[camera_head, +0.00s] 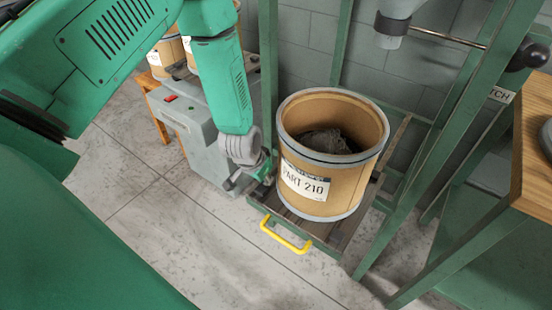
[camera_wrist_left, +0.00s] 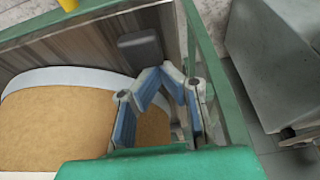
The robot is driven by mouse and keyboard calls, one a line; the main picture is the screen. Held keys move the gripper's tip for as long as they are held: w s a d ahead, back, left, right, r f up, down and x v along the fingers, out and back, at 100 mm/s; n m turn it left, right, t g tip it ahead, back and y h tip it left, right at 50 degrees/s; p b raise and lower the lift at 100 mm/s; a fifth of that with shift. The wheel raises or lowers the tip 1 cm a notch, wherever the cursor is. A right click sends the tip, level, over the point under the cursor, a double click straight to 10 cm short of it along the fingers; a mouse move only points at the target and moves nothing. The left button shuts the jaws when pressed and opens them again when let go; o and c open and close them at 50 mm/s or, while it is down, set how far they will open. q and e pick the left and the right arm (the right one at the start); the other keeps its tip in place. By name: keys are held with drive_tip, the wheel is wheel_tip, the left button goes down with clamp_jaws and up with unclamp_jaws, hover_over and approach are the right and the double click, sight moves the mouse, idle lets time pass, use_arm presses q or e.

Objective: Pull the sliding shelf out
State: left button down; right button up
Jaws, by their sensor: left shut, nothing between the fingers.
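The sliding shelf (camera_head: 332,232) is a low green-framed tray with a wooden floor and a yellow handle (camera_head: 284,238) on its front edge. A tan drum (camera_head: 345,185) labelled PART 210 stands upright on it. My left gripper (camera_head: 254,176) is at the shelf's left side, beside the drum and apart from the handle. In the left wrist view, its blue-padded fingers (camera_wrist_left: 164,78) are shut and empty over the shelf (camera_wrist_left: 85,48), between the drum (camera_wrist_left: 60,115) and the green side rim. The handle (camera_wrist_left: 68,4) shows at the top edge there. My right gripper is out of view.
A grey machine box (camera_head: 190,130) stands left of the shelf. Green frame posts (camera_head: 440,140) rise behind and to the right. A wooden-topped bench (camera_head: 535,150) is at the right. The floor (camera_head: 225,245) in front of the handle is clear.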

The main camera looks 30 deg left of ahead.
sight(256, 190)
use_arm(q)
drive_tip(key=shift+s+p, duration=0.5)
drive_tip(key=shift+s, duration=1.5)
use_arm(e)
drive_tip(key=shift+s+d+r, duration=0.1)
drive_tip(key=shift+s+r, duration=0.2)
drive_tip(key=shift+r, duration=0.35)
